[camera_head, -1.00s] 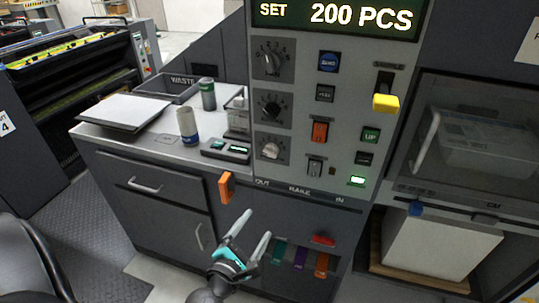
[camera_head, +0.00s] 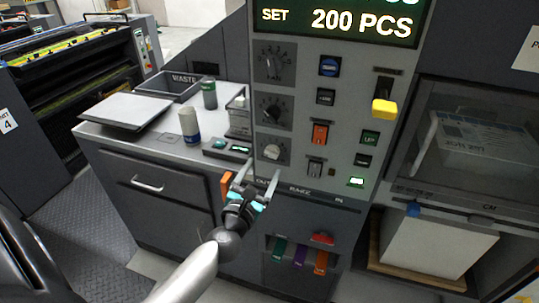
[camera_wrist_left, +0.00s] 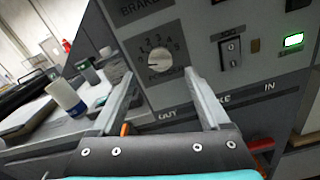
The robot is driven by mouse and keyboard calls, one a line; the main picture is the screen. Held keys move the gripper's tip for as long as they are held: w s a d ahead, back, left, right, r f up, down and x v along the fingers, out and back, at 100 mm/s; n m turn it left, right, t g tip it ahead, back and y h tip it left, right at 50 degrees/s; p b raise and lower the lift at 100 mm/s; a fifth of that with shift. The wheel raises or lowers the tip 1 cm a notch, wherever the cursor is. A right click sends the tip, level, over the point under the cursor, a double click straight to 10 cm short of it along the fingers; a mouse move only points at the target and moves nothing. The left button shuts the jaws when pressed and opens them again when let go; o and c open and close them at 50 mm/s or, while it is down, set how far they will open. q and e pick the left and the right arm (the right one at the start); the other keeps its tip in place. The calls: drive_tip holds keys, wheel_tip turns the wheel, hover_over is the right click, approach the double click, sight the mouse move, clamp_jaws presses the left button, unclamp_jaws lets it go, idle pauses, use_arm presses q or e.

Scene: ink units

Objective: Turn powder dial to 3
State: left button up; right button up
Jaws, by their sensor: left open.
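The powder dial (camera_head: 271,151) is a pale round knob on a dark plate, the lowest of three dials on the grey control panel. In the left wrist view the dial (camera_wrist_left: 156,57) sits ahead with small numbers around it and a partly legible label below. I cannot tell for sure which number its pointer marks. My left gripper (camera_head: 262,170) is open and empty, just below the dial in the head view. In the left wrist view its two fingers (camera_wrist_left: 159,73) stand apart on either side below the knob, with no visible contact. My right gripper is not in view.
Two more dials (camera_head: 272,107) are above, and an orange rocker switch (camera_head: 320,133) and a grey switch (camera_head: 315,167) to the right. An orange handle (camera_head: 227,187) is close to my left gripper. Cans (camera_head: 189,126) stand on the counter.

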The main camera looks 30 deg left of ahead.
sight(270, 156)
use_arm(q)
drive_tip(key=x, duration=0.6)
drive_tip(key=shift+w, duration=0.3)
drive_tip(key=shift+c, duration=0.3)
clamp_jaws()
